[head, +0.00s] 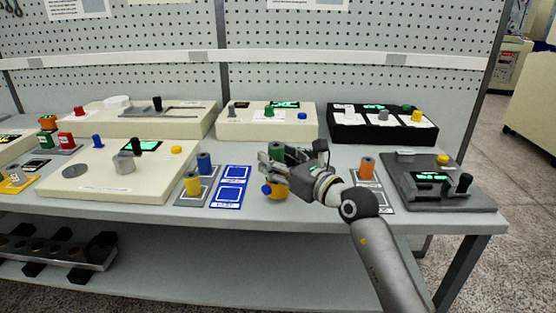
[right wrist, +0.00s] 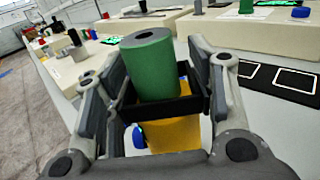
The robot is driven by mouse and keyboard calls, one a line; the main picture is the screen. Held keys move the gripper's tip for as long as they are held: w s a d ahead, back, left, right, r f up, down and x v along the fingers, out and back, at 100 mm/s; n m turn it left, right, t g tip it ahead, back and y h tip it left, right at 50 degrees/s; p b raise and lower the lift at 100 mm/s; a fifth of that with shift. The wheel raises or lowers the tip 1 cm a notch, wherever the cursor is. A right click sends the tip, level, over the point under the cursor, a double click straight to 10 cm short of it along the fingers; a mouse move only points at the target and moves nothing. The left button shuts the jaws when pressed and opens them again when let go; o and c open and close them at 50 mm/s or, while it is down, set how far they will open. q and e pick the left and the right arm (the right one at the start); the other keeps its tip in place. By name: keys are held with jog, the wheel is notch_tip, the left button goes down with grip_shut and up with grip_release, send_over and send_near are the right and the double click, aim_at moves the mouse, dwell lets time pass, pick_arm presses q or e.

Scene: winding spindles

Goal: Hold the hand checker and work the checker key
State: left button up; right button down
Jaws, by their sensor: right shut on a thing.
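My right gripper (head: 288,166) is shut on what looks like the hand checker, a yellow body (head: 277,194) with a blue key (head: 266,189) on its side. In the right wrist view the yellow body (right wrist: 172,132) sits between the fingers, and the blue key (right wrist: 139,137) sticks out at its lower left. A green spindle (right wrist: 150,66) with a dark hole in its top stands upright above the yellow body, behind a black band. The fingers partly hide both. I cannot tell whether the yellow body touches the table. My left gripper is not in view.
Left of the gripper lie blue cards (head: 233,186) and a grey plate with yellow (head: 192,183) and blue (head: 204,163) spindles. An orange spindle (head: 367,168) and a grey device (head: 440,193) stand to the right. Cream boxes (head: 107,185) and a black box (head: 345,130) limit room behind.

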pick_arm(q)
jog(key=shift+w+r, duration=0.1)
pick_arm(e)
jog(key=shift+f, duration=0.35)
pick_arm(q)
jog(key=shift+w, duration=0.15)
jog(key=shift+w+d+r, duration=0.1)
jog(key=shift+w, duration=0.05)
pick_arm(e)
jog(key=shift+f, duration=0.2)
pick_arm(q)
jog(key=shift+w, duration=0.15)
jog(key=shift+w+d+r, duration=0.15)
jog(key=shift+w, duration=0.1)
pick_arm(e)
jog(key=shift+f, duration=0.1)
jog(key=c, duration=0.7)
grip_release()
jog(key=shift+f, duration=0.1)
jog(key=shift+o, duration=0.8)
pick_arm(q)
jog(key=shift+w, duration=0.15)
